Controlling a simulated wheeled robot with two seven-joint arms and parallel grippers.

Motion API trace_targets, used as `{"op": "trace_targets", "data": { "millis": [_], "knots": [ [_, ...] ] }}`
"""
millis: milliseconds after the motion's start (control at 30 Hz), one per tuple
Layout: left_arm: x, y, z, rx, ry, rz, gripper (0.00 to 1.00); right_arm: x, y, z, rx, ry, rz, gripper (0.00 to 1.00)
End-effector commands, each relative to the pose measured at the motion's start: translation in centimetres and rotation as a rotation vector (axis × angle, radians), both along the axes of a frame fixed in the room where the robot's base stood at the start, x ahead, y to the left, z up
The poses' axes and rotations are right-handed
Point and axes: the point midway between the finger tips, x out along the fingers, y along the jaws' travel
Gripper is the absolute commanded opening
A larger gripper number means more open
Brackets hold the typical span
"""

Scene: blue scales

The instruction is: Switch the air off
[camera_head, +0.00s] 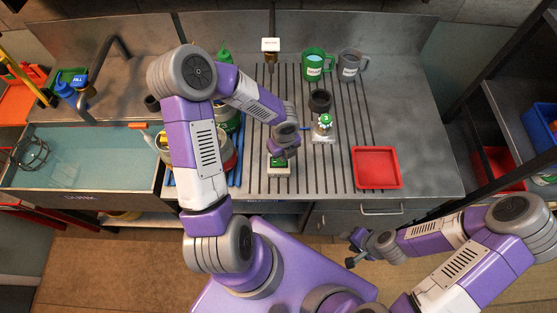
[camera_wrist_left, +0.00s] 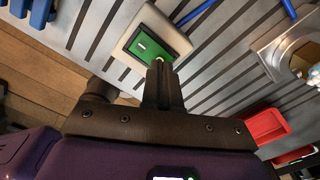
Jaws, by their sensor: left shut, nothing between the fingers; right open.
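A white switch box (camera_head: 280,172) with a green rocker (camera_wrist_left: 152,44) sits on the grooved metal counter. The rocker carries a small white mark near its left end in the left wrist view. My left gripper (camera_head: 284,155) is shut and empty, directly over the switch. In the left wrist view its fingertips (camera_wrist_left: 160,64) overlap the near edge of the green rocker; I cannot tell whether they touch it. The gripper hides part of the switch in the head view. My right gripper (camera_head: 354,248) is open and empty, low in front of the counter.
A glass piece on a metal plate (camera_head: 323,133) stands right of the switch, with a red tray (camera_head: 377,168) further right. Green (camera_head: 317,64) and grey (camera_head: 351,65) mugs stand at the back. A sink (camera_head: 80,160) lies left. Cans stand behind my left arm.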

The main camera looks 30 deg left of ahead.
Motion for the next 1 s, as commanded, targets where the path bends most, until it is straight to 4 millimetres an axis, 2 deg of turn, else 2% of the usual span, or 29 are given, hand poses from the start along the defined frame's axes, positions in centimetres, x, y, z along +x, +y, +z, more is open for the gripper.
{"op": "trace_targets", "data": {
  "millis": [1000],
  "knots": [
    [0.0, -0.01, -0.84, 0.0, 0.0, 0.0, 0.0, 0.0, 0.0, -0.74, 0.0, 0.0, 0.0, 0.43]
  ]
}}
